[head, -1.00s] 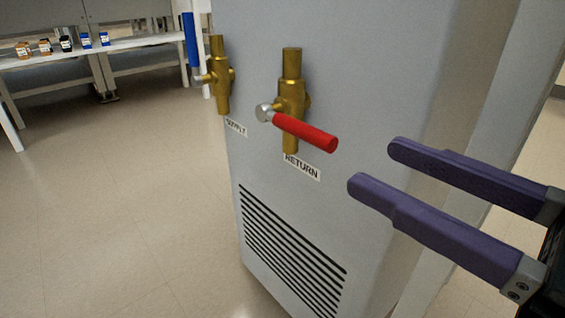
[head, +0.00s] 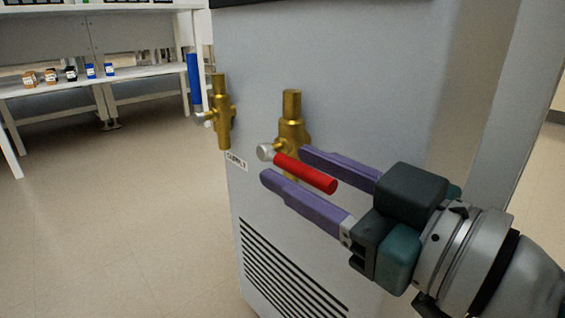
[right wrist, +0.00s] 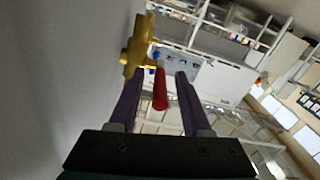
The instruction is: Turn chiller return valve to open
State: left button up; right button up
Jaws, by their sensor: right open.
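The return valve is a brass body (head: 291,134) on the front of the grey chiller cabinet (head: 340,60). Its red handle (head: 308,174) sticks out sideways from a silver hub, pointing right and slightly down. My right gripper (head: 283,166) is open, with its two purple fingers on either side of the red handle. In the right wrist view the red handle (right wrist: 160,90) lies between the fingers, with a gap visible on each side. The RETURN label is hidden behind the gripper. My left gripper is not in view.
The supply valve (head: 222,112) with an upright blue handle (head: 193,80) is to the left on the same cabinet. A vent grille (head: 285,275) is below. The floor at left is clear.

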grip_shut()
dwell(1.4)
